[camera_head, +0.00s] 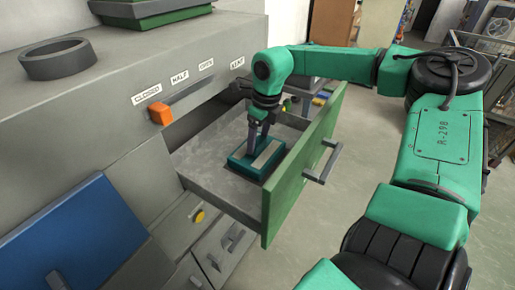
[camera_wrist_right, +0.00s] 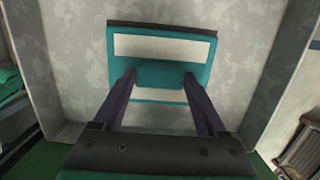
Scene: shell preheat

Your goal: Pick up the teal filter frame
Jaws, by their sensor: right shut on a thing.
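The teal filter frame (camera_head: 237,164) lies in the open drawer, with pale panels showing in it. My right gripper (camera_head: 256,150) reaches down into the drawer with its fingers on the frame. In the right wrist view, the frame (camera_wrist_right: 203,57) shows its pale openings and dark far edge. The right gripper's fingers (camera_wrist_right: 159,78) stand on both sides of its teal middle bar and are shut on it. I cannot see a gap between the frame and the drawer floor. My left gripper is not in view.
The grey drawer (camera_head: 205,172) stands out from the grey cabinet, with a green front (camera_head: 300,170) and a grey handle (camera_head: 324,164). An orange lever (camera_head: 160,113) is by the label CLOSED. A dark ring (camera_head: 58,62) sits on the cabinet top. Floor to the right is open.

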